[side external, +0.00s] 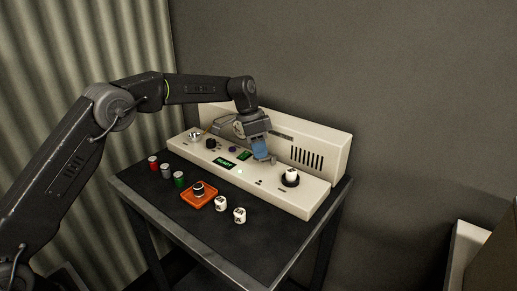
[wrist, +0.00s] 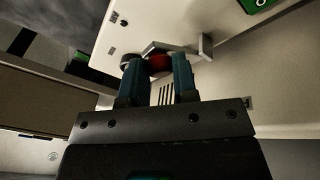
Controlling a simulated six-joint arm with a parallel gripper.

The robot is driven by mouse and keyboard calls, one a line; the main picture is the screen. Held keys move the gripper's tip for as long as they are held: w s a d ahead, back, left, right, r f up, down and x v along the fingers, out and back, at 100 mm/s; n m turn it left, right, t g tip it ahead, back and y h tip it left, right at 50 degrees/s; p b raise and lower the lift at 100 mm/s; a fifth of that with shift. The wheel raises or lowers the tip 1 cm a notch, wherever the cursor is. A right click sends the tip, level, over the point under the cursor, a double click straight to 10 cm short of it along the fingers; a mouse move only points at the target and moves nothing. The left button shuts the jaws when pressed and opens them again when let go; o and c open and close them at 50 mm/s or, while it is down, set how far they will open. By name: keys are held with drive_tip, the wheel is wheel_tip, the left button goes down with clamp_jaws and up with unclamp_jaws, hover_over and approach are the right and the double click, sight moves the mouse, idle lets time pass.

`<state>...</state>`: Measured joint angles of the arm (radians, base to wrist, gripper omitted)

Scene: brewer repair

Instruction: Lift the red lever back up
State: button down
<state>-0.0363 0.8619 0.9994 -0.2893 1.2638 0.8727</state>
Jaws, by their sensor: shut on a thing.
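The red lever (wrist: 160,63) shows in the wrist view as a short red piece between the blue fingertips of my gripper (wrist: 157,70). The fingers are shut on it, one on each side. A grey metal bracket (wrist: 205,47) is just beyond and to the right of the red piece, against the cream panel. In the side view my gripper (side external: 262,152) points down at the middle of the cream brewer (side external: 300,196). The lever is hidden there behind the fingers, so its angle cannot be told.
A green "READY" display (side external: 224,163) is left of my gripper. A knob with a white top (side external: 291,176) is to the right. In front are an orange tray (side external: 188,200), white blocks (side external: 239,215) and small red, grey and green cylinders (side external: 180,180). The table's front right is clear.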

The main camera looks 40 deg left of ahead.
drive_tip(key=c, duration=0.9)
unclamp_jaws()
drive_tip(key=shift+v, duration=6.9)
